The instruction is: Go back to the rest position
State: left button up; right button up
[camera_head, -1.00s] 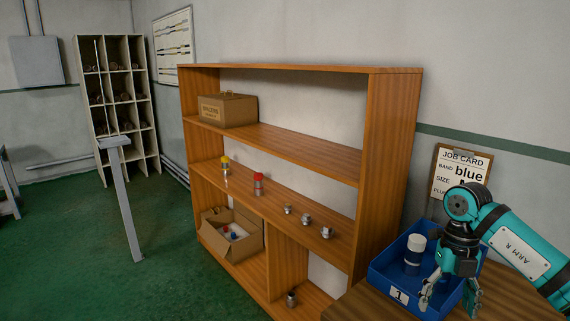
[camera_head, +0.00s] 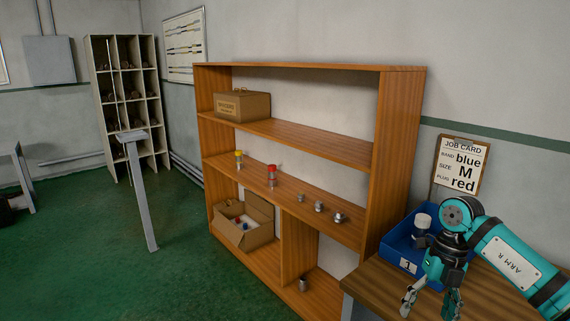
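My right gripper (camera_head: 431,302) hangs over the front left of the wooden table (camera_head: 385,286) at the lower right. Its fingers point down and are spread apart with nothing between them. It is in front of the blue tray (camera_head: 403,262) marked 1, and my arm covers part of that tray. A white-topped cylinder with a dark lower part (camera_head: 422,223) stands in the tray, partly hidden by my arm. My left gripper is not in view.
A job card (camera_head: 461,165) reads blue, M, red. A wooden shelf unit (camera_head: 400,125) left of the table holds yellow-topped (camera_head: 239,158) and red-topped (camera_head: 272,173) pieces, metal fittings and boxes. A grey post (camera_head: 143,200) stands on open green floor (camera_head: 185,260).

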jog(key=w+a+f+m+t+y, duration=0.25)
jog(key=a+f+y, duration=0.35)
jog(key=a, duration=0.3)
jog(key=w+a+f+m+t+y, duration=0.1)
jog(key=a+f+m+y, duration=0.2)
jog(key=a+f+y, duration=0.5)
jog(key=d+f+m+t+h, duration=0.4)
jog(key=f+m+t+h, duration=0.2)
jog(key=f+m+t, duration=0.65)
jog(key=s+d+f+m+g+h, duration=0.2)
jog(key=s+d+f+m+h, duration=0.1)
jog(key=s+f, duration=0.5)
jog(key=s+d+f+m+g+h, duration=0.2)
jog(key=s+f+m, duration=0.3)
jog(key=f, duration=0.4)
jog(key=s+d+f+m+g+h, duration=0.2)
jog(key=s+d+f+h, duration=0.1)
jog(key=s+f, duration=0.55)
jog(key=s+f+m+g+h, duration=0.1)
jog(key=s+f+m+g, duration=0.1)
jog(key=s, duration=1.1)
jog(key=s+f+m+g+h, duration=0.1)
jog(key=s+f+g, duration=0.3)
jog(key=s, duration=0.9)
notch_tip(320, 180, down, 3)
jog(key=shift+s+a+f+m+g, duration=0.1)
jog(key=shift+s+a+m+g, duration=0.2)
jog(key=shift+a+m+g, duration=0.15)
jog(key=shift+d, duration=0.1)
